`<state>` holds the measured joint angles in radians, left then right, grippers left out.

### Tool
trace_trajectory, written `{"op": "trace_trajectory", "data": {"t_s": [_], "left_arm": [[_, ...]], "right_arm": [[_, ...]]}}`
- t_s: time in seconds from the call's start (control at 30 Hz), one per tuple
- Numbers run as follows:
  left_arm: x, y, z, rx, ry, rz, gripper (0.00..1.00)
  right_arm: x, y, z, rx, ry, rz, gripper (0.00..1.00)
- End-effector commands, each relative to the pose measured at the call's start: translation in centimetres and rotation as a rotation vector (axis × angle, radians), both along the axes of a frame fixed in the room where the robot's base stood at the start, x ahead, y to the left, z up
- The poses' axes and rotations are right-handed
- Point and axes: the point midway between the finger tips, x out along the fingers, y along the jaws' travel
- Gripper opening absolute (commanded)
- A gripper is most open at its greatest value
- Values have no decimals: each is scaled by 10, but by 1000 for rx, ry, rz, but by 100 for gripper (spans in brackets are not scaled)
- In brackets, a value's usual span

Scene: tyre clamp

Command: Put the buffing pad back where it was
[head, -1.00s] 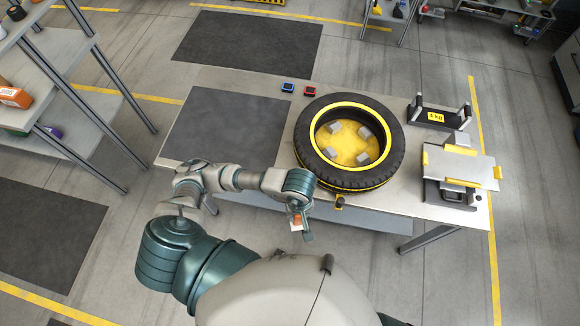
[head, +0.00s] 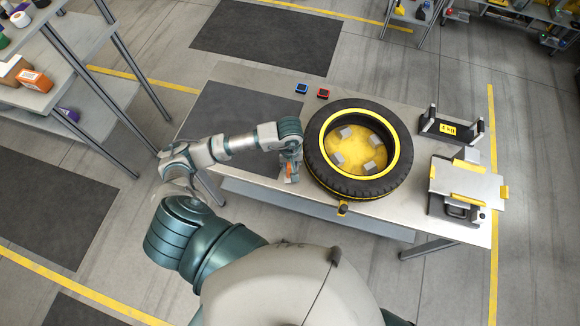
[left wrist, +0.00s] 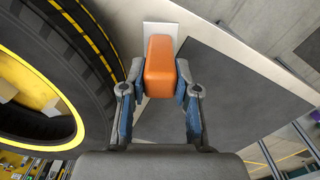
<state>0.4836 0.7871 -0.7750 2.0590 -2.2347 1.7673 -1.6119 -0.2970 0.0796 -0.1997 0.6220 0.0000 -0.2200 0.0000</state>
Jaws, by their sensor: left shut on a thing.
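My left gripper (head: 290,172) is shut on an orange block (left wrist: 160,68), which I take to be the buffing pad. In the left wrist view the block sits upright between the two blue-grey fingers. A pale flat patch (left wrist: 160,32) shows just beyond it; I cannot tell whether it is part of the pad or lies on the bench. In the head view the gripper is over the front part of the bench, between the dark mat and the tyre (head: 325,175). The hand mostly hides the pad there. My right gripper is not in view.
The tyre with its yellow rim lies close to the right of the gripper. The dark mat (head: 245,115) on the bench (head: 270,82) is clear. Blue (head: 301,88) and red (head: 323,93) small devices sit behind. A black cradle (head: 450,128) and a clamp-like fixture (head: 468,185) stand right.

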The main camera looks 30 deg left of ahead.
Motion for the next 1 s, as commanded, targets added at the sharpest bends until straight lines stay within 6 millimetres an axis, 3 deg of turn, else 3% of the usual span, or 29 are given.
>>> {"op": "trace_trajectory", "data": {"t_s": [0.2, 0.57, 0.6, 0.67, 1.0], "left_arm": [[-1, -3, -28, -1, 3, 0, 0], [0, 1, -35, -3, 0, -1, 0], [-1, 1, -34, -3, 2, -1, 38], [-1, 1, -34, -3, 2, -1, 53], [-1, -1, -32, -1, 2, -1, 56]], "right_arm": [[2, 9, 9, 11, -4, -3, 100], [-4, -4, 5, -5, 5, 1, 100], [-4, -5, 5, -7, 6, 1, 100], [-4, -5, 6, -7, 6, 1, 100], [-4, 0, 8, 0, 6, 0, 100]]}}
